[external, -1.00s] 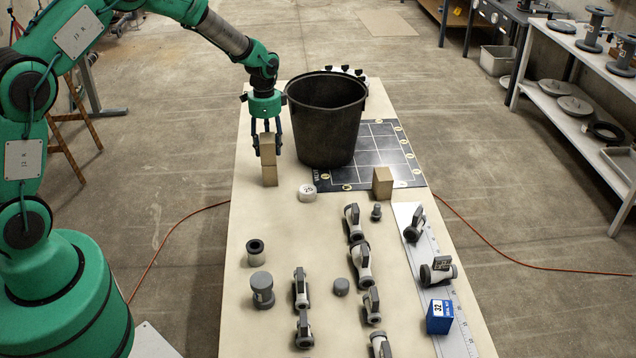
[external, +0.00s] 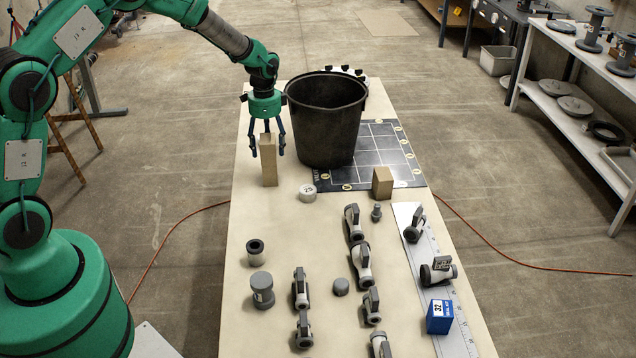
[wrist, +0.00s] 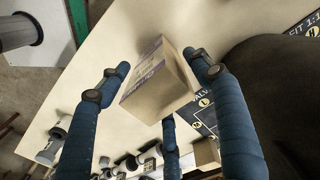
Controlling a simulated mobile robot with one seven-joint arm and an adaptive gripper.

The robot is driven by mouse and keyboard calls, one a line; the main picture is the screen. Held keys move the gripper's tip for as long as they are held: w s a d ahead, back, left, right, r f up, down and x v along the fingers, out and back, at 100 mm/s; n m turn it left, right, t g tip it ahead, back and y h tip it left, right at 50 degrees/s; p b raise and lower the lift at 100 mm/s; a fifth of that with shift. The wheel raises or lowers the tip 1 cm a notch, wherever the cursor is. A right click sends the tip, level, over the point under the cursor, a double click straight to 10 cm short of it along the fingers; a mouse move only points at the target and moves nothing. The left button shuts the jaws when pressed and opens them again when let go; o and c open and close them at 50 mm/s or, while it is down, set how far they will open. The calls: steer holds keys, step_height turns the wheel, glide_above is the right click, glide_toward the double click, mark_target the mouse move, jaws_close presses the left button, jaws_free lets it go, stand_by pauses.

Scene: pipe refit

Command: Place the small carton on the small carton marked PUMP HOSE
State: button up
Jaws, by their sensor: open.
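Two small cartons appear stacked as one upright tan column (external: 268,162) at the left of the table. The seam between them is hard to make out now. My gripper (external: 267,150) is open above and around the column's top, with its fingers apart from it. In the wrist view a carton with purple print (wrist: 158,82) stands between the spread fingers. The print is too blurred to read, and I cannot tell which carton bears PUMP HOSE.
A black bucket (external: 326,120) stands close to the right of my gripper. Another tan carton (external: 383,183) sits at the dark grid mat's (external: 408,172) near edge. A white roll (external: 307,193) lies nearby. Several valves and a blue box (external: 440,316) occupy the near table.

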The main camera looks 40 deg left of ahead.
step_height(320, 180, up, 12)
steer(key=shift+f+p, duration=0.1)
steer(key=shift+p, duration=0.6)
stand_by(0.5)
steer(key=s+d+r+n+t, duration=0.25)
steer(key=s+r+n, duration=0.25)
steer(key=s+r, duration=1.85)
steer(key=s+r+n+t, duration=0.3)
steer(key=s+n, duration=0.1)
steer(key=s, duration=1.8)
steer(key=shift+s, duration=0.3)
